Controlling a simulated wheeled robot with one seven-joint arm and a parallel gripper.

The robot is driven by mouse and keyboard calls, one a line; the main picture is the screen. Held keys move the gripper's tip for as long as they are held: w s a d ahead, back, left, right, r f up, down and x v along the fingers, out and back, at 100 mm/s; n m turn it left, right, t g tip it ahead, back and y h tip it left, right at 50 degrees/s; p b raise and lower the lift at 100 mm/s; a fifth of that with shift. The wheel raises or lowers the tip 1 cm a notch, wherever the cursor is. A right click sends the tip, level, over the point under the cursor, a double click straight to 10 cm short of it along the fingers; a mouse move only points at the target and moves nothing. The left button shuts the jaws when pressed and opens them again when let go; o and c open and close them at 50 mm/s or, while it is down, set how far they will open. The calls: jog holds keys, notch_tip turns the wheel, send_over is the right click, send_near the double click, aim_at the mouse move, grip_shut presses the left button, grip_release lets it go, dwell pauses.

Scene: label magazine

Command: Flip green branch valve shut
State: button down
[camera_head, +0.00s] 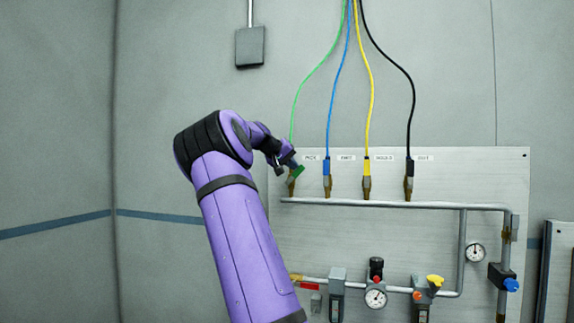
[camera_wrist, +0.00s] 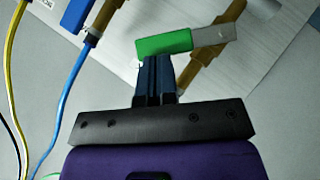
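The green branch valve has a green lever handle (camera_head: 298,171) on a brass body (camera_head: 291,186) at the left end of the branch row. In the wrist view the green handle (camera_wrist: 165,46) with its bare metal end lies slantwise across the brass body (camera_wrist: 208,77), neither in line with it nor square to it. My gripper (camera_wrist: 158,60) has its two dark fingers together, with nothing visible between them. Its tips meet the lower edge of the handle in that view; contact looks likely but the exact touch is hard to tell. In the head view my gripper (camera_head: 290,163) partly hides the valve.
The blue (camera_head: 327,167), yellow (camera_head: 366,167) and black (camera_head: 409,168) valve handles stand to the right, in line with their hoses. The blue handle (camera_wrist: 75,15) and its hose are close in the wrist view. A grey manifold pipe (camera_head: 390,203) runs below.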

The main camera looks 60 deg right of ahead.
jog(key=shift+s+d+f+m+t+y, duration=0.2)
jog(key=shift+s+m+t+y, duration=0.1)
jog(key=shift+s+t, duration=0.2)
jog(key=shift+s+d+f+m+t+y, duration=0.1)
jog(key=shift+s+f+m+t+y, duration=0.15)
jog(key=shift+s+t, duration=0.25)
jog(key=shift+s+d+f+m+t+y, duration=0.15)
jog(key=shift+s+f+m+t, duration=0.15)
jog(key=shift+t, duration=0.2)
jog(key=shift+s+a+f+m+t+y, duration=0.15)
jog(key=shift+s+m+t, duration=0.15)
jog(key=shift+t, duration=0.2)
jog(key=shift+s+d+f+m+t+y, duration=0.15)
jog(key=shift+s+f+m+t+y, duration=0.1)
jog(key=shift+f+m+t, duration=0.3)
jog(key=shift+s+d+f+m+t+y, duration=0.1)
jog(key=shift+s+d+f+m+t, duration=0.1)
jog(key=shift+f+t, duration=0.4)
jog(key=shift+r, duration=0.15)
jog(key=r, duration=0.1)
send_near(301, 169)
jog(key=shift+s+a+r, duration=0.2)
jog(key=shift+s+r, duration=0.15)
jog(key=shift+r, duration=0.2)
jog(key=shift+s+a+r, duration=0.15)
jog(key=shift+s+r, duration=0.25)
jog(key=shift+r, duration=0.15)
